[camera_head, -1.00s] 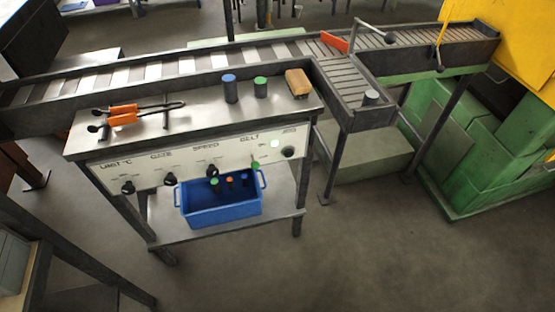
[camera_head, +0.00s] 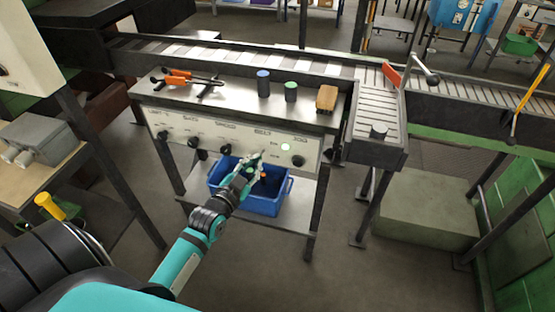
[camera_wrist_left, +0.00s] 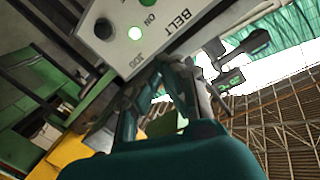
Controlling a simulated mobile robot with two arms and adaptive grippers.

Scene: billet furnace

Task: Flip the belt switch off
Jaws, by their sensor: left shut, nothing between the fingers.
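The control panel (camera_head: 225,140) is the pale front face of a metal bench. The lamp also shows in the head view (camera_head: 285,147). My left gripper (camera_head: 257,161) is shut and empty, its tips at the panel just below the BELT label. It covers the belt switch there, so I cannot tell the switch's position or whether the tips touch it. My right gripper is out of view.
A dark knob (camera_head: 298,161) sits right of the lamp. A blue bin (camera_head: 270,205) stands on the shelf under my forearm. Tongs (camera_head: 187,79), two cylinders and a brown block (camera_head: 326,98) lie on the benchtop. The conveyor (camera_head: 225,58) runs behind.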

